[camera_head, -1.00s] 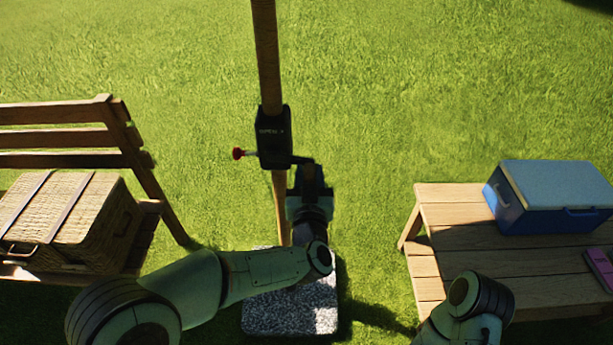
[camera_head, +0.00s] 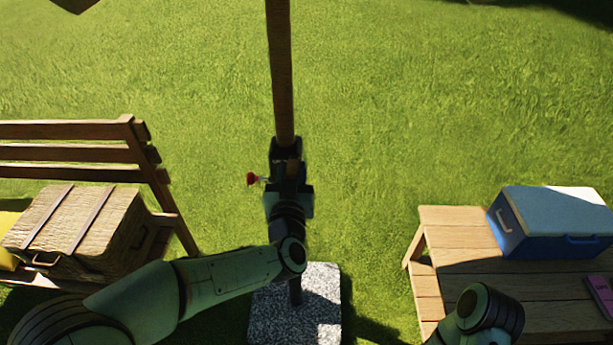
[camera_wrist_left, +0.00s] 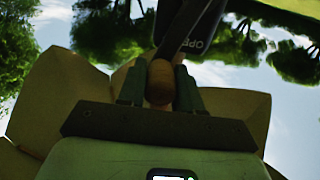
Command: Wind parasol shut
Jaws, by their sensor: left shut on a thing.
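The parasol's wooden pole (camera_head: 280,70) stands upright from a speckled stone base (camera_head: 322,315). A black crank housing (camera_head: 283,147) with a red knob (camera_head: 252,179) at its left is on the pole. My left gripper (camera_head: 288,176) is in front of the housing and covers much of it. In the left wrist view my left gripper (camera_wrist_left: 160,90) is shut on the round wooden crank handle (camera_wrist_left: 160,80). The dark housing (camera_wrist_left: 206,25) there shows part of a label, "OPE". Beige canopy panels (camera_wrist_left: 60,92) spread behind. My right gripper is out of view.
A wooden bench (camera_head: 75,152) with a wicker hamper (camera_head: 85,228) and something yellow stands at left. A slatted table (camera_head: 465,262) with a blue cool box (camera_head: 550,222) and a pink item (camera_head: 601,297) is at right. Open grass lies behind the pole.

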